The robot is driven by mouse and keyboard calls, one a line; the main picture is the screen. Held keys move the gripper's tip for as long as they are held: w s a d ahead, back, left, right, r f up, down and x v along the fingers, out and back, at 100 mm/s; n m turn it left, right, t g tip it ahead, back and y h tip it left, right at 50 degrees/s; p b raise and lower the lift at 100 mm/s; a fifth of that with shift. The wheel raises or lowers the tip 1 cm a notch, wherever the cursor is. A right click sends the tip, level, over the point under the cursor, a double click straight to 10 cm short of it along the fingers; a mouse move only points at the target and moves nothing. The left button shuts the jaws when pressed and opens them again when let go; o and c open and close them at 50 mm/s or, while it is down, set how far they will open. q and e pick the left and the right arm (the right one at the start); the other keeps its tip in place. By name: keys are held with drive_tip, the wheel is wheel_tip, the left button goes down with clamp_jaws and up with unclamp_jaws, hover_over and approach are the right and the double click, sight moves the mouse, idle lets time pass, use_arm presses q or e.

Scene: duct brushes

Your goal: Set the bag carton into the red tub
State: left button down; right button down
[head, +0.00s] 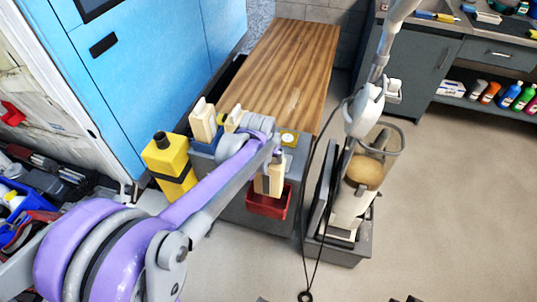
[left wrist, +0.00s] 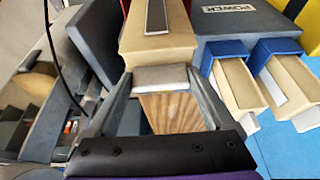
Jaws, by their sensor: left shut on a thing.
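The bag carton (head: 268,183) is beige with a dark stripe. In the head view it hangs below my left gripper (head: 270,155), over the red tub (head: 268,206). Its lower end overlaps the tub's opening; I cannot tell if it touches the tub's floor. In the left wrist view the carton (left wrist: 150,46) sits at the tips of my left gripper (left wrist: 160,78), which is shut on it. The red tub is on the front of a grey station (head: 240,207). I do not see the tub in the left wrist view.
Two beige cartons in blue holders (left wrist: 277,47) stand beside the carton. A yellow bottle (head: 170,160) is left of the station. An upright vacuum (head: 355,185) with a looping black cord stands close on the right. A wooden bench (head: 285,60) lies behind.

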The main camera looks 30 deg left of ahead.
use_arm(q)
drive_tip(key=shift+f+b, duration=3.1)
drive_tip(key=shift+f, duration=1.8)
unclamp_jaws()
drive_tip(key=p+v, duration=0.2)
drive_tip(key=v, duration=0.9)
drive_tip(key=shift+p, duration=0.35)
wheel_tip(320, 180, up, 5)
drive_tip(key=p, duration=0.4)
